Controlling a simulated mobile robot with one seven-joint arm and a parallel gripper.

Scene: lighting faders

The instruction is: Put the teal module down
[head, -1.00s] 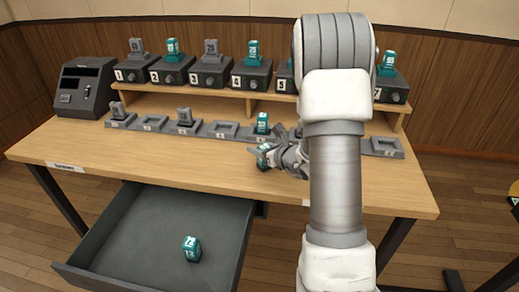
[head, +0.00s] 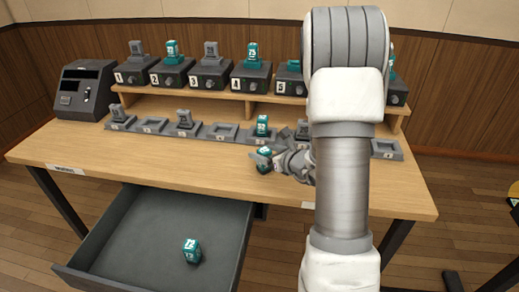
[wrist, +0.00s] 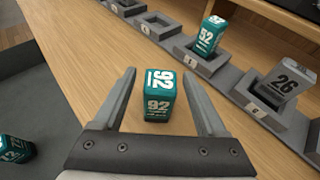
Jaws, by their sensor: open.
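A teal module (wrist: 159,96) marked 92 stands upright on the bare wood of the desk. It shows in the head view too (head: 265,160), in front of the row of grey holders. My gripper (wrist: 159,73) is open, with one finger on each side of this module and a visible gap on both sides. In the head view my gripper (head: 272,163) is low over the desk, partly hidden by my arm. A second teal module (wrist: 209,36), also marked 92, stands in a holder behind it.
A grey module (wrist: 286,80) marked 26 stands in the holder to the right. An open drawer (head: 160,222) at the front holds another teal module (head: 191,250). Numbered dark units line the raised shelf (head: 190,92). The desk left of my gripper is clear.

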